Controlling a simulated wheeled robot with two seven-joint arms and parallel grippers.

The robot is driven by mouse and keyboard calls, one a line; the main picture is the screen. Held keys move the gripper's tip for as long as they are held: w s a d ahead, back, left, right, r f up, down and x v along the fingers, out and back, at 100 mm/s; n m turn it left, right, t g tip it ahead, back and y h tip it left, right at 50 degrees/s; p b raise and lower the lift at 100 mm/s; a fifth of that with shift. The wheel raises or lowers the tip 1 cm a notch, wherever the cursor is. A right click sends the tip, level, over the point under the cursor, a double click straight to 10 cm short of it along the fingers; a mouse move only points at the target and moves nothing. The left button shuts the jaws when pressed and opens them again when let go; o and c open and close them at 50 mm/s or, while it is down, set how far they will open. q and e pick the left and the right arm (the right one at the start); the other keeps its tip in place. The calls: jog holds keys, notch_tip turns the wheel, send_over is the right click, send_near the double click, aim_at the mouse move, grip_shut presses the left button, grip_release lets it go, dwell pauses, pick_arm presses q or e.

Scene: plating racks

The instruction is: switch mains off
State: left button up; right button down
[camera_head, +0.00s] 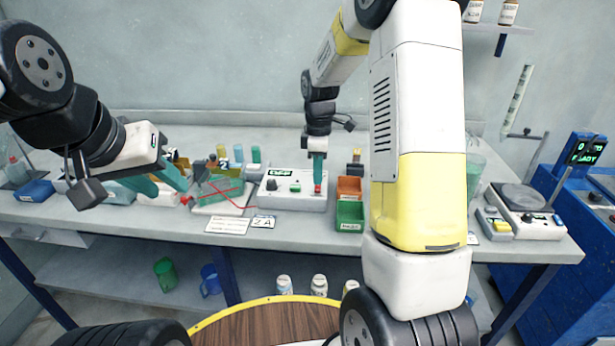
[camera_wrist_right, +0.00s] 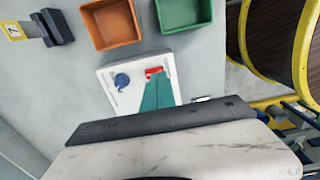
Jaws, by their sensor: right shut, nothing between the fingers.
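A white power supply box (camera_head: 290,198) stands on the bench, with a dark knob and a small green-lit display (camera_head: 283,172) whose text is too small to read surely. Its red switch (camera_head: 317,189) sits at the right end of the top. My right gripper (camera_head: 318,180) points down with its teal fingers shut, tips right at the red switch. In the right wrist view the box (camera_wrist_right: 112,72), blue knob (camera_wrist_right: 121,80) and red switch (camera_wrist_right: 153,70) show, with the teal fingertips (camera_wrist_right: 157,83) against or just over the switch. My left gripper (camera_head: 165,187) is open and empty over the bench.
Orange and green bins (camera_head: 350,226) stand just right of the box. A rack with red wires (camera_head: 218,208) and several vials is left of it. Labels (camera_head: 228,225) lie at the front edge. A scale (camera_head: 522,198) stands far right.

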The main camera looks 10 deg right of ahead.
aim_at(317, 189)
jog(key=shift+r, duration=2.3)
jog(key=s+r+m+t, duration=0.2)
jog(key=s+r+m, duration=0.2)
jog(key=s, duration=0.4)
jog(key=s+a+r+m+t+y, duration=0.1)
jog(key=s+r+m, duration=0.3)
jog(key=s, duration=0.4)
jog(key=s+a+r+m+t+y, duration=0.1)
jog(key=s+r+m+t, duration=0.2)
jog(key=s+r+m, duration=0.2)
jog(key=s+m, duration=0.1)
jog(key=s, duration=0.2)
jog(key=shift+s, duration=0.15)
jog(key=shift+a+r, duration=0.1)
